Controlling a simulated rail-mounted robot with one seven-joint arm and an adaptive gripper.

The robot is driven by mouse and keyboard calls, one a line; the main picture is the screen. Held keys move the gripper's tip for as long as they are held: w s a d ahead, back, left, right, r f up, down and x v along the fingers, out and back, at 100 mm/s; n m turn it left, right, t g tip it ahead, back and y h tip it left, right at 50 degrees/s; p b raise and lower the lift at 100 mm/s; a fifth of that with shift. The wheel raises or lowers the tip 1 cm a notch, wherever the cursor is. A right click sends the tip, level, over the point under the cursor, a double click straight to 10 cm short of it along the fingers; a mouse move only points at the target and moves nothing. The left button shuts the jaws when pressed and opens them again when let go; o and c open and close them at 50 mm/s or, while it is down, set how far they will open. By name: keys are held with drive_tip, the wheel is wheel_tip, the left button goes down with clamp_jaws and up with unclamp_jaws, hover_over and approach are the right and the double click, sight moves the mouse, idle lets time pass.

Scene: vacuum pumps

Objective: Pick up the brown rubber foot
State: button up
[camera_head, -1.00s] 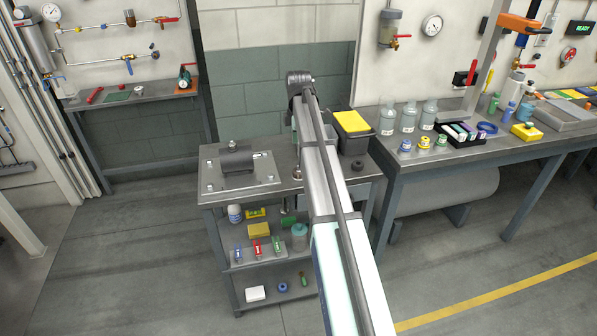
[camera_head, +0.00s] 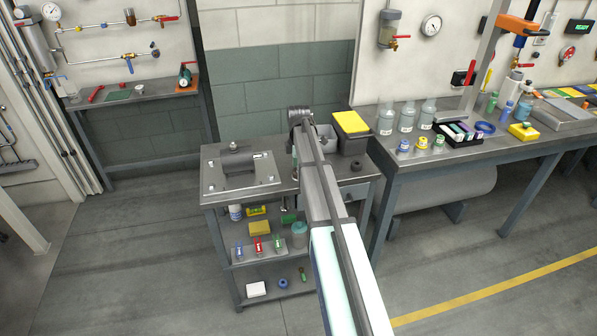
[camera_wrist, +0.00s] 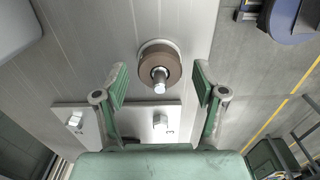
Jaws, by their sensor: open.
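The brown rubber foot (camera_wrist: 150,66) is a short brown cylinder with a metal stud pointing up at the wrist camera. It stands on a light ring on the grey metal top in the wrist view. My gripper (camera_wrist: 160,76) is open, its two green-padded fingers left and right of the foot with a gap on each side. Nothing is between the pads' faces that I can see gripped. In the head view my arm hides the gripper and I cannot make out this foot.
A metal plate (camera_wrist: 88,113) with bolts lies close below the foot in the wrist view. In the head view the cart top (camera_head: 328,181) also bears a dark round piece (camera_head: 357,164) and a yellow-lidded box (camera_head: 350,124). The cart's right edge is close.

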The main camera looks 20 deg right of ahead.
drive_tip(key=shift+f, duration=0.2)
drive_tip(key=c, duration=1.2)
drive_tip(key=shift+r, duration=0.2)
